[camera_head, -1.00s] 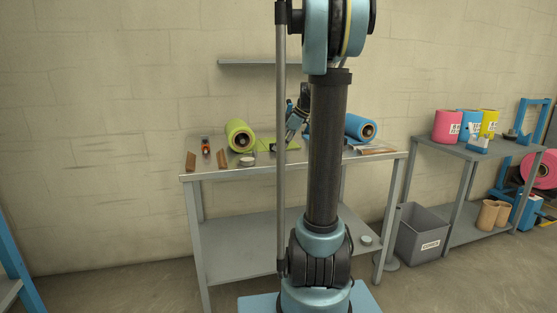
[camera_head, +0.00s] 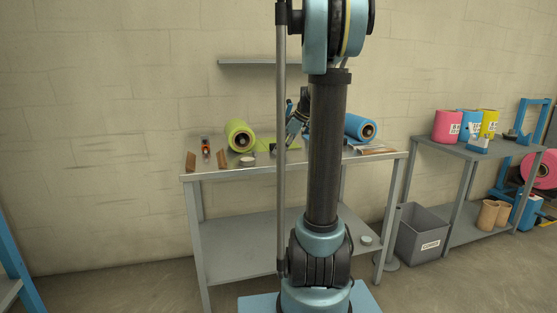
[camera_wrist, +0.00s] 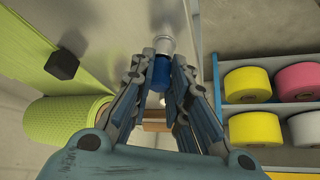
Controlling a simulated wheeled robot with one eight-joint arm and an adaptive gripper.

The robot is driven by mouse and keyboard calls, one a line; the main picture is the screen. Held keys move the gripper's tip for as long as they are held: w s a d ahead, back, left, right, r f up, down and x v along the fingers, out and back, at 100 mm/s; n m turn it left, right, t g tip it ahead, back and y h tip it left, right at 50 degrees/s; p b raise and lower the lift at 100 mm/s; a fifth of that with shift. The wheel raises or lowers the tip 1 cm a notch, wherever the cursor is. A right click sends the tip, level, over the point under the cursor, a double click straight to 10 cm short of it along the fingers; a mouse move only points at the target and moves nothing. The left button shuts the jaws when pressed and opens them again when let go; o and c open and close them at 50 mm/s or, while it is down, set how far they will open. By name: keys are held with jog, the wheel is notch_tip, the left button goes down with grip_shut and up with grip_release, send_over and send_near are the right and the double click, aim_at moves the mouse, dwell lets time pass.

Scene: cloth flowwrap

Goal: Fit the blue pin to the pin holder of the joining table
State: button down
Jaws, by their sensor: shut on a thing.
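The blue pin (camera_wrist: 160,72) is between the fingertips of my gripper (camera_wrist: 164,78) in the wrist view. My gripper is shut on it. A pale metallic cylinder (camera_wrist: 164,44) lies in line with the pin, just beyond its far end. I cannot tell whether the two touch or whether it is the pin holder. In the head view my gripper (camera_head: 296,122) is above the back of the joining table (camera_head: 225,170), partly hidden by my arm. The pin cannot be made out there.
A green roll (camera_head: 239,137) lies on the table's left side, and a blue roll (camera_head: 361,128) lies right of my arm. An orange-and-black tool (camera_head: 206,147) and brown pieces (camera_head: 191,161) are at the left end. A grey bin (camera_head: 422,235) stands right of the table.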

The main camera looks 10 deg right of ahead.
jog(key=shift+f, duration=0.1)
dwell(0.5)
jog(key=c, duration=1.5)
grip_release()
jog(key=shift+o, duration=0.2)
jog(key=v, duration=1.1)
jog(key=s+a+f+m+h, duration=0.1)
jog(key=s+a+f+m, duration=0.25)
jog(key=s, duration=0.55)
jog(key=s+a+f+m+h, duration=0.25)
jog(key=s+f, duration=0.25)
jog(key=s, duration=0.3)
jog(key=s+f+m+h, duration=0.2)
jog(key=s+f+m, duration=0.5)
jog(key=s+f, duration=0.9)
jog(key=shift+d+f, duration=0.15)
jog(key=shift+f, duration=0.1)
